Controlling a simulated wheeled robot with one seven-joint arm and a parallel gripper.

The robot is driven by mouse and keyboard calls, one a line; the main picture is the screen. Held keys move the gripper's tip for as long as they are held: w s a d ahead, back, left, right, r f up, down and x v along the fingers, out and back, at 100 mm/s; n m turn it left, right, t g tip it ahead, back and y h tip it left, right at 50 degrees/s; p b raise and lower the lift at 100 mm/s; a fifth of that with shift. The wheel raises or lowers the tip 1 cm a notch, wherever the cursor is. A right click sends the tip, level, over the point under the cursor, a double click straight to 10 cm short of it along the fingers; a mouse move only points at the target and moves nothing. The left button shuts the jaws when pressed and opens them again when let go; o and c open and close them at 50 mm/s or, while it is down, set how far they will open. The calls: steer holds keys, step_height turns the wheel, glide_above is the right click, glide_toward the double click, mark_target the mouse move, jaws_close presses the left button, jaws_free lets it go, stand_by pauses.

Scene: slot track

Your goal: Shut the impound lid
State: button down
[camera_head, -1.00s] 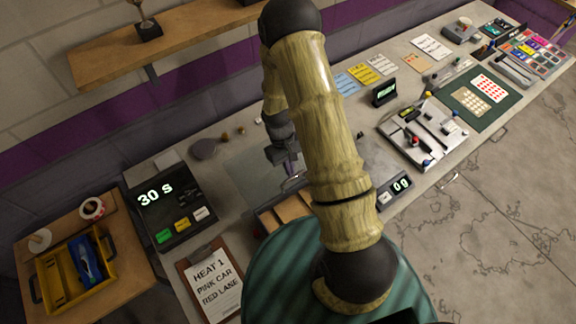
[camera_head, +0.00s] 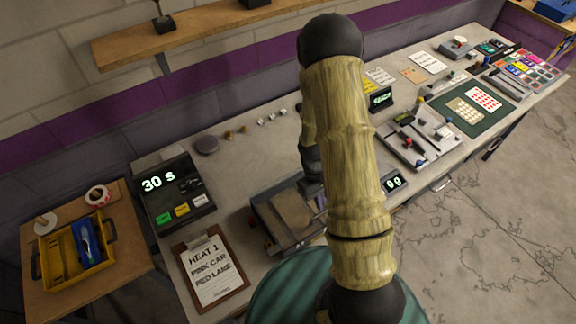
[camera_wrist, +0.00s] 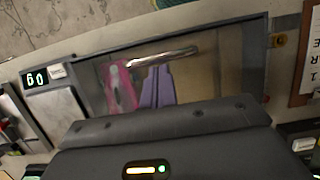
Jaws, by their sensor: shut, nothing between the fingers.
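The impound box (camera_head: 262,226) is a grey tray on the bench, partly hidden behind my arm. Its clear lid (camera_head: 292,208) now lies down over it; I cannot tell whether it sits fully flush. In the wrist view the lid (camera_wrist: 222,62) shows as a pane in a grey frame with a metal bar handle (camera_wrist: 165,56). A pink car (camera_wrist: 120,88) and a purple car (camera_wrist: 157,88) show through the pane. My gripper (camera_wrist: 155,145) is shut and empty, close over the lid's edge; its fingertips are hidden.
A timer box (camera_head: 172,192) and a clipboard (camera_head: 212,272) lie left of the impound box. A small scale display (camera_head: 394,182) stands close on its right. A grey slotted board (camera_head: 420,137) is farther right. A yellow tray (camera_head: 72,262) sits on the side table.

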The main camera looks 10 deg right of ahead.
mark_target(312, 202)
steer(key=shift+s+d, duration=0.2)
steer(key=shift+s, duration=0.6)
steer(key=shift+s, duration=0.1)
steer(key=w, duration=0.1)
steer(key=w+a+r, duration=0.1)
steer(key=w, duration=0.3)
steer(key=shift+w+a+r, duration=0.1)
steer(key=shift+a+r, duration=0.1)
steer(key=shift+r, duration=0.15)
steer(key=b+v, duration=0.2)
steer(key=v, duration=0.7)
steer(key=shift+s, duration=0.25)
steer(key=shift+r, duration=0.1)
